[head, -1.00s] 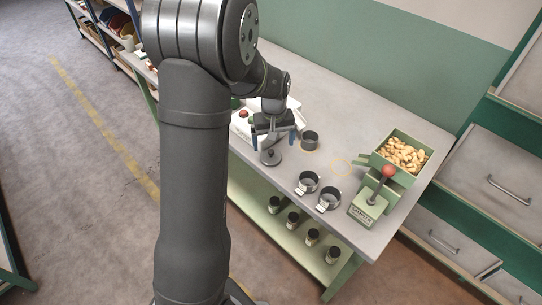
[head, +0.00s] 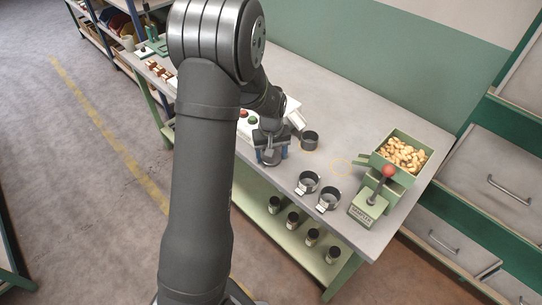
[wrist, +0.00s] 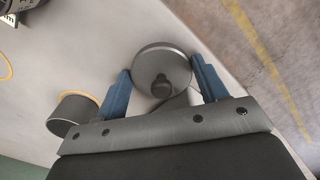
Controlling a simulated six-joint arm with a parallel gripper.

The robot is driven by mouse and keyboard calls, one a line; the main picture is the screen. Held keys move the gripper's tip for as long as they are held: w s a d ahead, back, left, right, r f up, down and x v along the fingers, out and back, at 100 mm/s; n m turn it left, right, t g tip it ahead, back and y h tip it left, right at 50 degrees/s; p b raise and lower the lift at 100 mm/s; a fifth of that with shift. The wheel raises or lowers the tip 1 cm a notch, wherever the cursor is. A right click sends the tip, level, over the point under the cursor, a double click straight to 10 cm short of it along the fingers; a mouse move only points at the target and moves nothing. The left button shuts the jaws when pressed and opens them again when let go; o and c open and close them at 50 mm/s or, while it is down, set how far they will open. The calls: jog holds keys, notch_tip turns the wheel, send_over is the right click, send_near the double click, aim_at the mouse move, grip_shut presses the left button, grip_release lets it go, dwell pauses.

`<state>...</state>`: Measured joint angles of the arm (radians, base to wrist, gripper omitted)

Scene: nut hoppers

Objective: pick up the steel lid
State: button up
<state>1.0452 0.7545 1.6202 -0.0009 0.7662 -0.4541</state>
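The steel lid (wrist: 165,68) is a round grey disc with a dark knob in its middle, lying on the table. In the wrist view my gripper (wrist: 165,78) has its two blue fingers apart, one on each side of the lid. The fingers look open, with the knob between them; I cannot tell whether they touch the lid. In the head view my gripper (head: 271,158) is low over the table and mostly hides the lid (head: 271,157).
A dark cup (head: 309,140) stands close to the right of my gripper. Two labelled cups (head: 307,183) stand nearer the front edge. A green hopper (head: 400,158) of nuts with a red-knobbed lever is at the right. Free table (head: 345,110) lies behind the cups.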

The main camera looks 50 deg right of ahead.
jog(key=c, duration=0.4)
